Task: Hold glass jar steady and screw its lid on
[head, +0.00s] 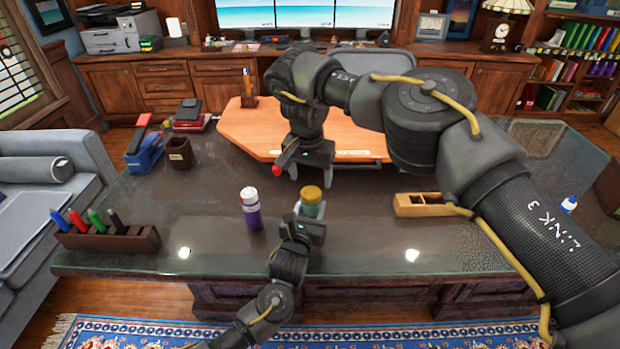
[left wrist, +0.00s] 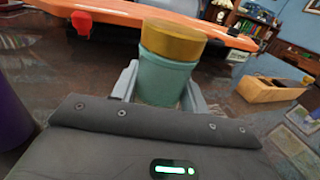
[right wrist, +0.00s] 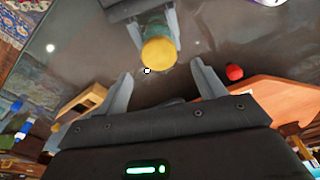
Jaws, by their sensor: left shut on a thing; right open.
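A teal-tinted glass jar (head: 312,209) stands upright near the front middle of the desk, with a gold lid (head: 311,193) on its top. In the left wrist view the lid (left wrist: 172,38) sits level on the jar (left wrist: 163,82); whether it is screwed tight cannot be told. My left gripper (left wrist: 162,88) is shut around the jar's body from the front. My right gripper (head: 307,172) is open and empty, behind and above the jar. In the right wrist view the lid (right wrist: 159,52) lies just beyond its open fingers (right wrist: 162,70), apart from them.
A small red thing (head: 277,170) is near my right gripper. A wooden plane (head: 425,205) lies to the right, a pen rack (head: 108,238) at front left. The orange board (head: 240,130) lies behind.

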